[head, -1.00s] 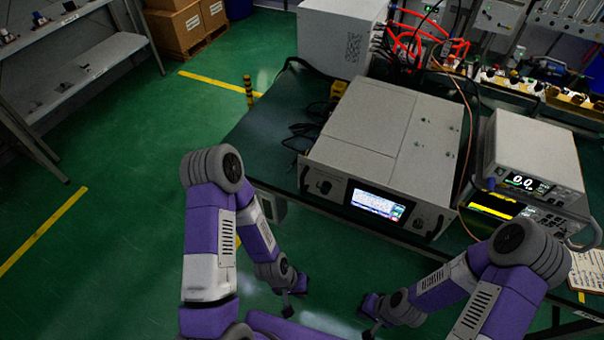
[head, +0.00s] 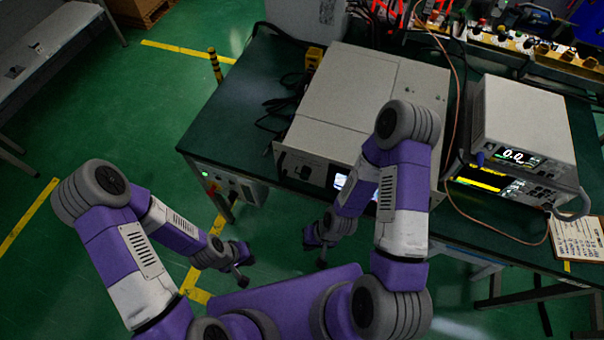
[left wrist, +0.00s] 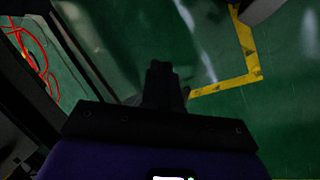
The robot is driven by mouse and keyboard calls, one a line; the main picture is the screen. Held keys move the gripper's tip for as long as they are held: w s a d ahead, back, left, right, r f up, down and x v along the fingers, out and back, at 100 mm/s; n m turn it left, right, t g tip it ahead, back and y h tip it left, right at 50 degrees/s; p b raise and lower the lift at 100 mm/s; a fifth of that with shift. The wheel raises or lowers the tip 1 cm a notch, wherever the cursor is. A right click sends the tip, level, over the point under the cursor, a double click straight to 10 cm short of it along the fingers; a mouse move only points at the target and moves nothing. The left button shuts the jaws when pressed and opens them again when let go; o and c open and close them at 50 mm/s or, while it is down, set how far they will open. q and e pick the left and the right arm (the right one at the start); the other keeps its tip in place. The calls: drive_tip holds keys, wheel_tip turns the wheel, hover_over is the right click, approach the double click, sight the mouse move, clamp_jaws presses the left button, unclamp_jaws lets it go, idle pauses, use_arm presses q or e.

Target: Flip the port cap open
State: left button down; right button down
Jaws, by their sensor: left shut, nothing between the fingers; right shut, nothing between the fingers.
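The generator is a light grey box (head: 345,95) on the green bench, its front panel (head: 305,168) facing me. A small dark fitting shows at the left of that panel; I cannot tell whether it is the port cap. My right arm hides much of the panel's right part and most of the lit screen (head: 340,181). My left gripper (head: 243,270) is shut and empty, low in front of the bench and apart from the generator. It also shows dark in the left wrist view (left wrist: 162,85). My right gripper (head: 319,255) is shut and empty, below the generator's front.
Stacked instruments (head: 525,130) with lit displays stand right of the generator. Black cables (head: 285,105) lie to its left, and a brown cable runs between. A control box (head: 228,185) hangs under the bench edge. A notepad (head: 577,238) lies at right.

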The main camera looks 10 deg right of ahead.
use_arm(q)
drive_tip(key=w+d+r+m+t+y+p, duration=0.1)
drive_tip(key=w+d+r+m+t, duration=0.1)
drive_tip(key=w+d+r+m, duration=0.3)
drive_tip(key=w+d+r+m+t+y+p, duration=0.1)
drive_tip(key=w+d+r+t, duration=0.1)
drive_tip(key=w+r, duration=0.35)
drive_tip(key=s+d+r+m+t+p, duration=0.1)
drive_tip(key=d+r+m+t, duration=0.1)
drive_tip(key=d+r, duration=0.4)
drive_tip(key=s+d+r+m+t+h+p, duration=0.1)
drive_tip(key=d+r, duration=0.5)
drive_tip(key=r, duration=0.6)
drive_tip(key=shift+s+r+m+t, duration=0.3)
drive_tip(key=shift+s+m+t, duration=0.1)
drive_tip(key=shift+s+m, duration=0.35)
drive_tip(key=shift+d+f, duration=0.1)
